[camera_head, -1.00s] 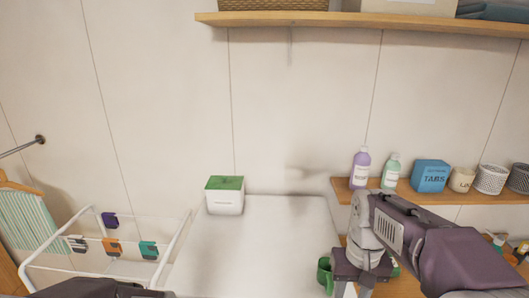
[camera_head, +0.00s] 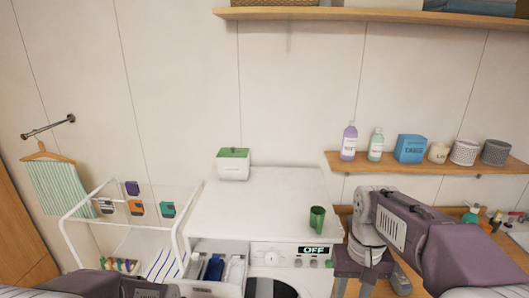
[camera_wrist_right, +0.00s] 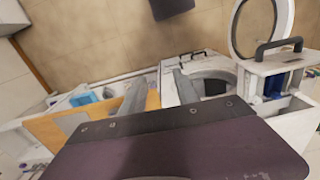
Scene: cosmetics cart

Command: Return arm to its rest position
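My right arm (camera_head: 400,235) reaches in from the right edge in the head view, bent, with a dark purple link and a grey joint. It is to the right of the washing machine (camera_head: 265,220). My right gripper (camera_wrist_right: 160,78) shows in the right wrist view as two grey fingers standing apart with nothing between them; in the head view its fingertips are hidden. Part of my left arm (camera_head: 90,284) shows at the bottom left edge of the head view; its gripper is out of the picture.
A green cup (camera_head: 317,219) stands upright at the right front of the machine top, close to my right arm. A white box with a green lid (camera_head: 233,164) stands at the back. A drying rack (camera_head: 180,232) is left. A shelf (camera_head: 420,166) with bottles is behind my right arm.

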